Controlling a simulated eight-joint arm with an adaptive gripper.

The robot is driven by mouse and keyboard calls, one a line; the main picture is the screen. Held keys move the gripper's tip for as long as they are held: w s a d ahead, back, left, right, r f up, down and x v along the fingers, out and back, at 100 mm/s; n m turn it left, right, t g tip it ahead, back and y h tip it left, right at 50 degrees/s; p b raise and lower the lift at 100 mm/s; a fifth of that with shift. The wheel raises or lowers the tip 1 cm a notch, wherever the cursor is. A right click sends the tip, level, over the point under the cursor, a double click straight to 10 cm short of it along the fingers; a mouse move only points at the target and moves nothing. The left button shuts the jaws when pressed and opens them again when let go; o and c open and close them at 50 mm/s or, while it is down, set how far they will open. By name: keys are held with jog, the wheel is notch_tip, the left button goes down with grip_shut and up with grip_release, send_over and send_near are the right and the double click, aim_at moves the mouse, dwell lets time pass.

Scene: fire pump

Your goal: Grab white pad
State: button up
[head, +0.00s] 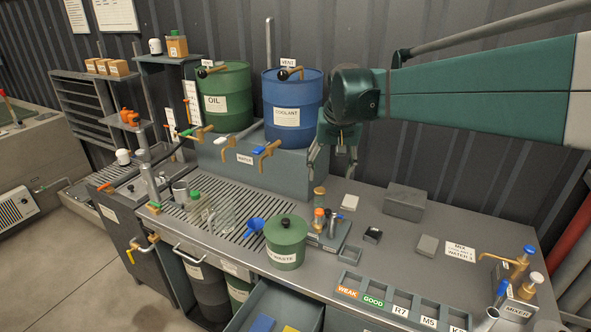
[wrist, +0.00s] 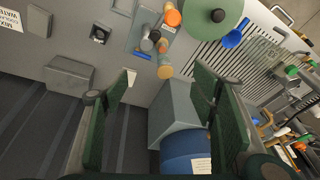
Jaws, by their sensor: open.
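The white pad (head: 350,202) is a small, pale block lying on the grey worktop, right of the tray of small bottles. In the wrist view the white pad (wrist: 129,76) shows near the tip of the left finger, which may cover part of it. My gripper (head: 332,178) is open and empty, its two fingers pointing down above the back of the worktop. It is above and slightly left of the pad in the head view, and apart from it. In the wrist view the open fingers of my gripper (wrist: 158,82) stand wide apart.
A small tray (head: 327,240) with bottles stands close to the pad, left and in front. A grey box (head: 404,202) is to the right, and a small dark block (head: 373,235) is in front. The blue coolant drum (head: 292,108) stands behind my gripper. A green waste pot (head: 286,243) is further left.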

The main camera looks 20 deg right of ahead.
jog(key=w+d+f+m+g+p, duration=0.2)
jog(key=w+d+f+p, duration=0.15)
jog(key=w+d, duration=0.65)
jog(key=m+g+p, duration=0.1)
jog(key=m+p, duration=0.1)
jog(key=p, duration=0.2)
send_over(350, 201)
notch_tip(350, 201, down, 8)
jog(key=shift+y, duration=0.3)
notch_tip(350, 201, down, 11)
jog(key=shift+s+d+f, duration=0.1)
jog(key=shift+d+f, duration=0.05)
jog(key=shift+f, duration=0.25)
jog(key=shift+f, duration=1.25)
jog(key=shift+f, duration=2.65)
